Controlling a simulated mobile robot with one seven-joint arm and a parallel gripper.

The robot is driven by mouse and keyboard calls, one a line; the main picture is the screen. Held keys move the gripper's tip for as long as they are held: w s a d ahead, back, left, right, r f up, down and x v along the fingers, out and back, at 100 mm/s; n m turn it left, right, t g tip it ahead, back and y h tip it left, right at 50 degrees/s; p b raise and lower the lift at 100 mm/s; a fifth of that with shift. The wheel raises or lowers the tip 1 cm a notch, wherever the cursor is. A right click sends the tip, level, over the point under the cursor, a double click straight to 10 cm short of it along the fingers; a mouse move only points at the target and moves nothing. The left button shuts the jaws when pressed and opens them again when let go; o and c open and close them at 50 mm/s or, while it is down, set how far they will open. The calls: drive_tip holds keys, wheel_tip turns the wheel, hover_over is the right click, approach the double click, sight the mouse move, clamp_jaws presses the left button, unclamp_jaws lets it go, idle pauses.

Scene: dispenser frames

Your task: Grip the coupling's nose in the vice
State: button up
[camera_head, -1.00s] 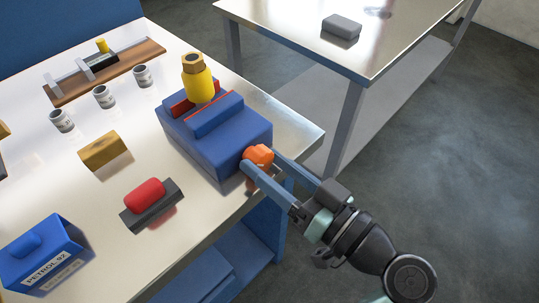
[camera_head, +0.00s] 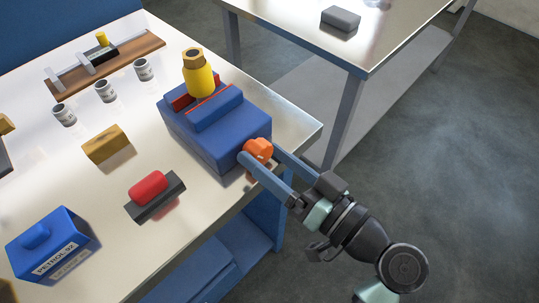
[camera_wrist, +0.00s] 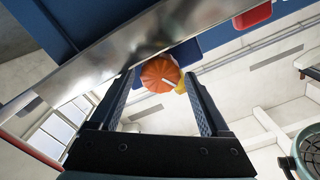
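The blue vice (camera_head: 215,135) stands at the table's right corner, with red jaw faces (camera_head: 182,103). The coupling, a yellow body (camera_head: 199,82) with a brass hex top (camera_head: 193,58), stands upright at the jaws; its lower end is hidden. An orange ribbed knob (camera_head: 258,149) is on the vice's front and shows in the wrist view (camera_wrist: 157,76) with a white mark. My gripper (camera_head: 262,154) is at this knob, one finger on each side. In the wrist view, my fingers (camera_wrist: 158,80) stand apart with narrow gaps beside the knob.
On the table are a red-topped dark block (camera_head: 150,190), a brass-coloured block (camera_head: 106,145), a blue petrol can (camera_head: 48,240) and several small tins (camera_head: 105,91). A wooden rack (camera_head: 130,60) lies behind. A second table (camera_head: 385,40) stands at the back right.

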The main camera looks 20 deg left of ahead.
drive_tip(key=shift+o, duration=0.3)
drive_tip(key=n+b, duration=0.2)
drive_tip(key=b, duration=0.1)
drive_tip(key=shift+f+n, duration=0.35)
drive_tip(key=shift+n, duration=0.05)
drive_tip(key=n+b, duration=0.3)
drive_tip(key=n, duration=0.1)
drive_tip(key=shift+s+r, duration=0.1)
drive_tip(key=v, duration=1.3)
drive_tip(key=w+a+r+m+t+h+p, duration=0.1)
drive_tip(key=w+r+m+t+h+p, duration=0.45)
drive_tip(key=w+r+p, duration=0.65)
drive_tip(key=w+r+m+t+h+p, duration=0.1)
drive_tip(key=r+t+h+p, duration=0.1)
drive_tip(key=r, duration=0.8)
drive_tip(key=w+r+m+t+h+p, duration=0.2)
drive_tip(key=r+t+h, duration=0.1)
drive_tip(key=r, duration=0.7)
drive_tip(key=shift+w+d+t, duration=0.25)
drive_tip(key=shift+d+t, duration=0.1)
drive_tip(key=shift+t, duration=0.2)
drive_tip(key=shift+m, duration=0.25)
